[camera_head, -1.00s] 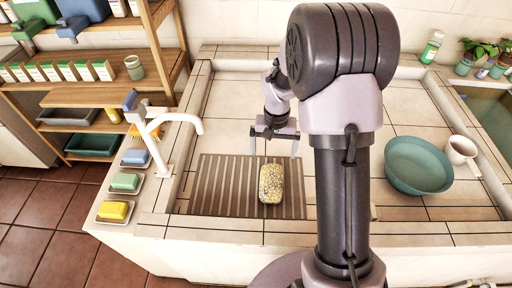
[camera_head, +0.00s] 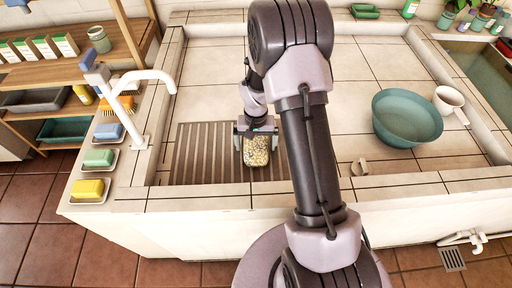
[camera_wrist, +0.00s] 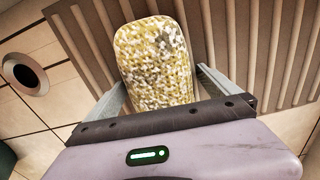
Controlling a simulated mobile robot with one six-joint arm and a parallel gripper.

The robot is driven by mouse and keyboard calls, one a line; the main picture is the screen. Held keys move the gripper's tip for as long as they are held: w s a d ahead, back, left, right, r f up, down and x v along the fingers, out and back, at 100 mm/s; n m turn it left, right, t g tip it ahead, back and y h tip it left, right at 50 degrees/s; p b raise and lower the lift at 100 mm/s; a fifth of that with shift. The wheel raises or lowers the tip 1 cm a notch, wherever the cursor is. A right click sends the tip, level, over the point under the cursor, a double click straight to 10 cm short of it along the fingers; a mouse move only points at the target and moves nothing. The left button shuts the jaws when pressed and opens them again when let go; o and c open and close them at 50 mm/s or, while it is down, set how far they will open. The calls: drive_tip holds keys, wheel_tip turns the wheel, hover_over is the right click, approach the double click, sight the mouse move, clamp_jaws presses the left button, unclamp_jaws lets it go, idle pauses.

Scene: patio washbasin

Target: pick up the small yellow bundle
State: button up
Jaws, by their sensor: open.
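The small yellow bundle (camera_head: 257,158), a rounded oblong speckled yellow, white and grey, lies on the brown slatted mat (camera_head: 196,160) in the basin. My gripper (camera_head: 257,145) is over it, covering its far end in the head view. In the wrist view the bundle (camera_wrist: 155,62) fills the space between the two fingers of my gripper (camera_wrist: 161,76), which are open, one on each side. A narrow gap shows beside each finger. I cannot tell exactly how low the fingertips are.
A teal bowl (camera_head: 406,119) and a white mug (camera_head: 448,98) stand at the right. A white faucet (camera_head: 137,82) and soap dishes with a yellow bar (camera_head: 89,188) line the left edge. A dark drain hole (camera_wrist: 25,74) shows in the wrist view. The basin middle is clear.

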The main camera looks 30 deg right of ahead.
sight(256, 141)
drive_tip(key=shift+r, duration=0.1)
drive_tip(key=c, duration=1.7)
wheel_tip(256, 141, up, 10)
drive_tip(key=p, duration=0.4)
